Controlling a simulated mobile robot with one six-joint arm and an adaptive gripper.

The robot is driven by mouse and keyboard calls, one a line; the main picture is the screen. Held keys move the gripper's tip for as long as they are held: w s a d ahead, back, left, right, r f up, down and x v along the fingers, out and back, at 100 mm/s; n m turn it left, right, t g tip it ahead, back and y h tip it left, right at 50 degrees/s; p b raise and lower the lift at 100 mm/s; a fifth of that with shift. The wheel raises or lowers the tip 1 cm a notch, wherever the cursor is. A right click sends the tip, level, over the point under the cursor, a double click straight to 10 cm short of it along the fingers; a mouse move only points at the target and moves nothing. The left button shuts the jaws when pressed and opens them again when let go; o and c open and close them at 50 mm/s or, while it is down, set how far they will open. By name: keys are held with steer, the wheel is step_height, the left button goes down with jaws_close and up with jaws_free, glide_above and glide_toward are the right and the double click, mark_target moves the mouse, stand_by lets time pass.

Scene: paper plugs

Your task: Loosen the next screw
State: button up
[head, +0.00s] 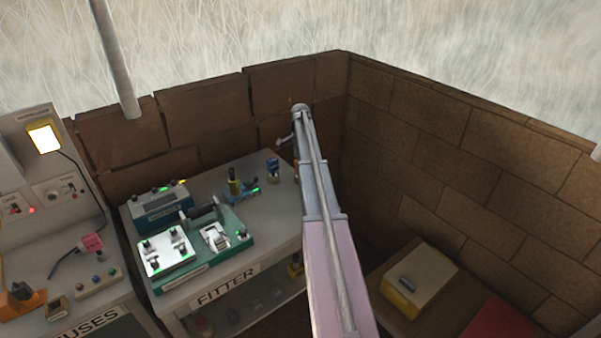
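No screw can be made out at this size. On the bench labelled FITTER (262,222) stands a green device (207,268) with a pale left plate (166,254) bearing small dark knobs or posts. A metal piece (215,237) sits in its right part, and a dark handle-like part stands behind. My pink and grey arm reaches up from the bottom middle, past the right end of the bench. Its far joint is high, near the wall corner. My gripper cannot be made out; the arm may hide it.
Behind the green device is a blue-grey box (160,207) with lit lamps. An olive bottle-like item (234,182) and a small blue item (273,169) stand at the back right. A FUSES bench (60,322) adjoins on the left. Brick walls close the corner; a box (428,274) lies low right.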

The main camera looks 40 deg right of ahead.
steer(key=shift+f+b, duration=1.1)
steer(key=shift+f, duration=0.1)
jaws_close()
steer(key=shift+r, duration=0.1)
steer(key=shift+r+p, duration=3.4)
steer(key=shift+p, duration=0.15)
steer(key=shift+f, duration=0.1)
